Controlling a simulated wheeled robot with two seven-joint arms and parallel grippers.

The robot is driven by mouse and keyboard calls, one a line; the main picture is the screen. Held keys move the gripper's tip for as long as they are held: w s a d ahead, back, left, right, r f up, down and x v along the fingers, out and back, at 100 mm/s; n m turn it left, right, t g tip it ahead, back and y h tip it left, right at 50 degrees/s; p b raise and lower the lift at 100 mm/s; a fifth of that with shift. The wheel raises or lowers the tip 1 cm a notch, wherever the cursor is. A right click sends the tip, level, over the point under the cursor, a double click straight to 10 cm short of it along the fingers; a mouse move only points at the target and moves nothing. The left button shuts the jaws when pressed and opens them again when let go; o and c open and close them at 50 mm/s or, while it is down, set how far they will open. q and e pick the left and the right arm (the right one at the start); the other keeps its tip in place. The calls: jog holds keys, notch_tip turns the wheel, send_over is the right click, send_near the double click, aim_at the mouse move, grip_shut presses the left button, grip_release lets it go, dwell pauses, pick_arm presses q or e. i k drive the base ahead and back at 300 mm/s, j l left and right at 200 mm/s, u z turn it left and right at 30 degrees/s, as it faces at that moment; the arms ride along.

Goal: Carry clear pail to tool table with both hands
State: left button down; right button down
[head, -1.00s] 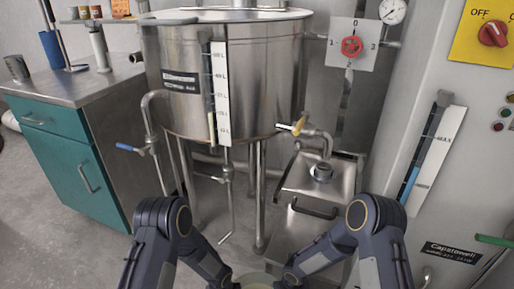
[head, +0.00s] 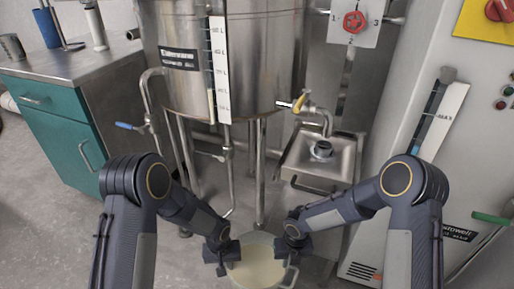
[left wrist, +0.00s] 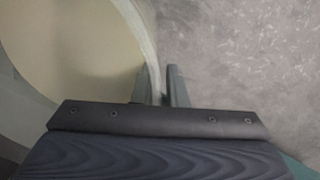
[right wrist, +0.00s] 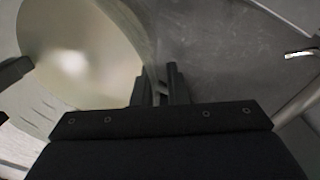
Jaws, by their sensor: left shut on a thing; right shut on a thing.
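The clear pail (head: 259,262) hangs between my two arms at the bottom of the head view, with pale cream-coloured contents inside. My left gripper (head: 226,262) is shut on the pail's left rim. The left wrist view shows its fingers (left wrist: 163,88) on either side of the pail's wall (left wrist: 140,30). My right gripper (head: 291,250) is shut on the pail's right rim. Its fingers (right wrist: 163,85) pinch the wall in the right wrist view, where the pail (right wrist: 75,65) fills the left part. The tool table, a teal cabinet with a metal top (head: 75,72), stands at the left.
A large steel tank (head: 265,70) on legs stands ahead, with pipes and a blue-handled valve (head: 130,126) sticking out. A steel stand with a basin (head: 320,160) is right of it. A grey cabinet (head: 440,120) stands at the right. Grey floor is clear at the left.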

aim_at(72, 63)
jog(key=i+j, duration=0.15)
jog(key=j, duration=0.65)
jog(key=i+j+z, duration=0.1)
jog(key=j, duration=0.7)
jog(key=i+j, duration=0.1)
jog(key=j, duration=0.7)
jog(key=i+j+z, duration=0.1)
jog(key=j, duration=1.5)
jog(key=i+z, duration=0.05)
jog(key=i, duration=0.05)
